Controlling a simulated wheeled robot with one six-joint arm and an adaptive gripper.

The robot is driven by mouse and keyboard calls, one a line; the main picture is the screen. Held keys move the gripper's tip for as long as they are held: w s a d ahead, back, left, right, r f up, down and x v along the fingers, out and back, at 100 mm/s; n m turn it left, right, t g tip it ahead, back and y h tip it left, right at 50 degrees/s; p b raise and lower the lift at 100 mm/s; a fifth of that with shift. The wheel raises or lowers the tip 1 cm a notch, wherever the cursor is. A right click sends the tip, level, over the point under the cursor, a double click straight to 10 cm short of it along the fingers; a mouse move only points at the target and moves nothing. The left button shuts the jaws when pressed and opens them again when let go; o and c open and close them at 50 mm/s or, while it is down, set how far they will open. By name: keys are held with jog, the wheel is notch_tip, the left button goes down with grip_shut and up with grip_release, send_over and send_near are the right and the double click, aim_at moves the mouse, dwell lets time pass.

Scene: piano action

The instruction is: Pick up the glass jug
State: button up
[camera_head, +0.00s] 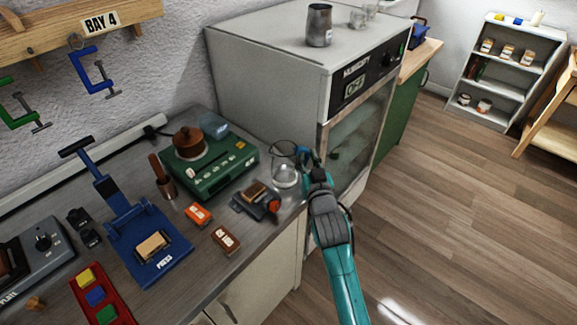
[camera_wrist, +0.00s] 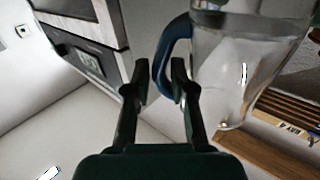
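The glass jug (camera_head: 284,176) is clear, with a blue handle, and stands upright near the right end of the grey counter. My gripper (camera_head: 309,163) is at its right side, at the handle. In the wrist view the jug (camera_wrist: 240,65) fills the upper right, and its blue handle (camera_wrist: 171,50) shows at and behind my fingertips. My gripper (camera_wrist: 160,72) shows a gap between its two fingers, so it is open. The right finger covers part of the handle. I cannot tell whether a finger touches it.
A green device (camera_head: 215,166) stands left of the jug, with a small dark object (camera_head: 256,201) in front. A humidity cabinet (camera_head: 265,75) rises just behind, carrying a metal cup (camera_head: 319,25). A blue press (camera_head: 146,240) is farther left. The wooden floor (camera_head: 450,200) to the right is clear.

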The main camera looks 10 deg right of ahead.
jog(key=shift+w, duration=0.2)
grip_shut()
jog(key=shift+r, duration=0.15)
jog(key=shift+r, duration=0.15)
